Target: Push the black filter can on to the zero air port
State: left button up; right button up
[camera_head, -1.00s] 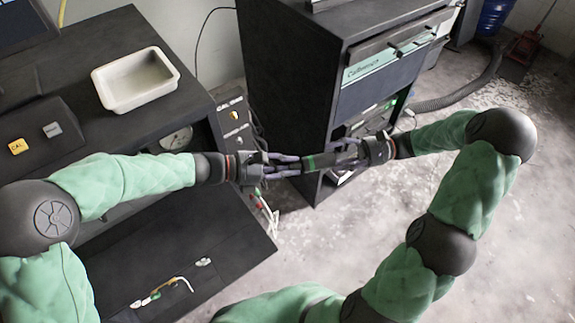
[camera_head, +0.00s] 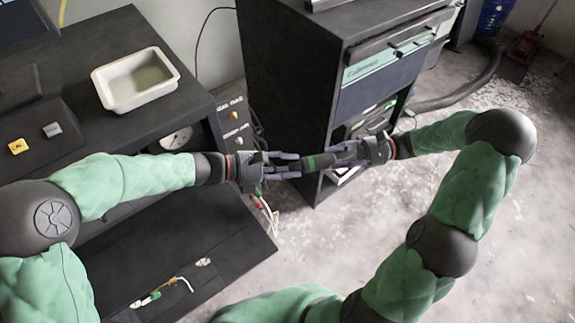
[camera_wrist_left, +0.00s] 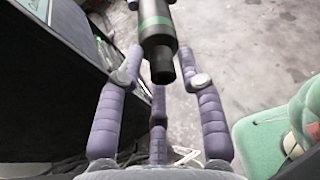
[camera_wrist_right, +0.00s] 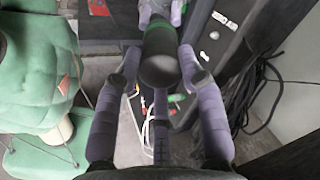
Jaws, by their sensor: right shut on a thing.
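The black filter can (camera_head: 318,162) with a green band is held in the air between my two grippers. In the left wrist view the can (camera_wrist_left: 156,30) points its narrower end towards the camera. My right gripper (camera_head: 345,153) is shut on the can; the right wrist view shows its rounded black end (camera_wrist_right: 160,58). My left gripper (camera_head: 296,165) is open, with its fingers spread around the narrow end. I cannot tell whether they touch it. A dark panel (camera_head: 233,119) marked "CAL GAS" carries fittings; I cannot tell which is the zero air port.
A black cabinet (camera_head: 285,60) stands just behind the grippers. A white tray (camera_head: 135,78) sits on the dark bench (camera_head: 90,55) at left. Loose cables and tubes (camera_head: 264,212) hang below the panel. The concrete floor (camera_head: 400,240) at right is mostly clear.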

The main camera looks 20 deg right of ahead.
dwell(0.3)
pick_arm(q)
jog(key=v, duration=0.7)
jog(key=shift+a+r, duration=0.2)
jog(key=shift+a, duration=0.15)
jog(key=shift+w+a+r, duration=0.1)
jog(key=shift+w, duration=0.05)
jog(key=shift+r, duration=0.15)
